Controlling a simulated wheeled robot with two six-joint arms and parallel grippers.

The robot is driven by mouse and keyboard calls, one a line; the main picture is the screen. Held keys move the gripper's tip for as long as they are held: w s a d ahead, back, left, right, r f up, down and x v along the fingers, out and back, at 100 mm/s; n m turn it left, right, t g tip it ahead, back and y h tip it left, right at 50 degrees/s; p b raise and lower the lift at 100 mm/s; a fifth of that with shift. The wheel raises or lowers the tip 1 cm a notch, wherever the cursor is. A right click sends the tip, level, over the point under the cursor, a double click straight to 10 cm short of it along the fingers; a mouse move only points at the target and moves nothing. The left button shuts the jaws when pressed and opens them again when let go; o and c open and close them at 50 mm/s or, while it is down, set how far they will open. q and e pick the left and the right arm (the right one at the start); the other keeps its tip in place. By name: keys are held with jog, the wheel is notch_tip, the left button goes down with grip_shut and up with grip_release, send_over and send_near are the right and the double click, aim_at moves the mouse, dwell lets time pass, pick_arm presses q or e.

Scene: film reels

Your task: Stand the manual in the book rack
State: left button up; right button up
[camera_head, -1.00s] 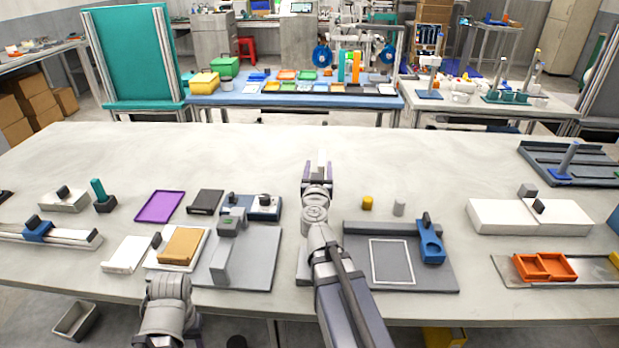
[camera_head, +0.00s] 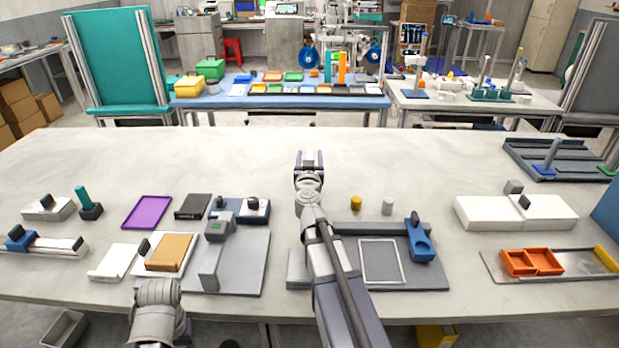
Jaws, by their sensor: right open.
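My right gripper (camera_head: 310,158) is open over the bare middle of the table (camera_head: 400,165), with no object visible between its fingers. My left arm shows at the bottom left, but its gripper is not visible. I cannot clearly pick out the manual or the book rack. A flat tan block (camera_head: 170,252) lies on a white base at the left, and a thin dark flat item (camera_head: 193,206) lies behind it. Both are well to the left of my right gripper.
A purple tray (camera_head: 147,212) and a grey plate (camera_head: 243,272) with an upright bracket lie on the left. A framed grey board (camera_head: 430,278) is beside my right forearm, with a small yellow cylinder (camera_head: 356,203) behind it. The table's far middle is clear.

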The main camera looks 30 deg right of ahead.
jog(key=shift+x, duration=0.75)
jog(key=shift+s, duration=0.1)
jog(key=shift+c, duration=0.2)
jog(key=shift+a, duration=0.1)
grip_shut()
dwell(0.4)
